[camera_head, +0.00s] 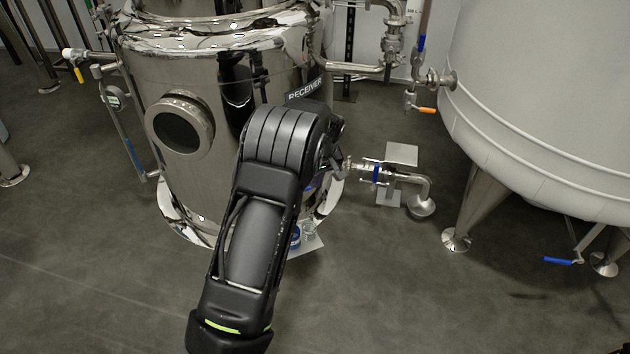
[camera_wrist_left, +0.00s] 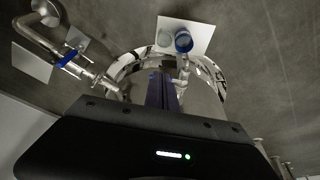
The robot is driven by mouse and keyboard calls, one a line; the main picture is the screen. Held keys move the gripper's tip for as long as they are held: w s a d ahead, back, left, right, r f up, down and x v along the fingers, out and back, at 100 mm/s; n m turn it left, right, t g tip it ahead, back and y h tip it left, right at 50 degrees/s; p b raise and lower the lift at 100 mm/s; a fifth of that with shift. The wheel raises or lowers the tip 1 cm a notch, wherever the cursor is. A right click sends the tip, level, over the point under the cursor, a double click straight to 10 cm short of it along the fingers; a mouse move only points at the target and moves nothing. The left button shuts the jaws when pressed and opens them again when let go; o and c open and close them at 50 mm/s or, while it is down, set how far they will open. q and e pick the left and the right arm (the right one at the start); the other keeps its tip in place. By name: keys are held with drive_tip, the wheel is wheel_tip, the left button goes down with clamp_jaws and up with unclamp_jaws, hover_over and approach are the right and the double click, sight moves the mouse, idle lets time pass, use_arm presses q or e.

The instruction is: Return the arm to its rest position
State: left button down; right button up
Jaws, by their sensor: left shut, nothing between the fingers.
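My left arm (camera_head: 262,215) reaches up from the bottom centre of the head view and bends over in front of the steel receiver tank. The left gripper is mostly hidden behind the arm there. In the left wrist view the left gripper (camera_wrist_left: 163,78) shows as dark fingers shut together with nothing between them. It points toward the tank's base, near a valve and a white plate on the floor. My right gripper is not in view.
The receiver tank (camera_head: 185,75) stands right behind the arm. A bottom outlet pipe with a blue-marked valve (camera_head: 375,173) juts right. A blue-lidded container (camera_wrist_left: 184,42) sits on the white plate (camera_wrist_left: 203,33). A large pale tank (camera_head: 550,90) stands right. Floor at lower left is clear.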

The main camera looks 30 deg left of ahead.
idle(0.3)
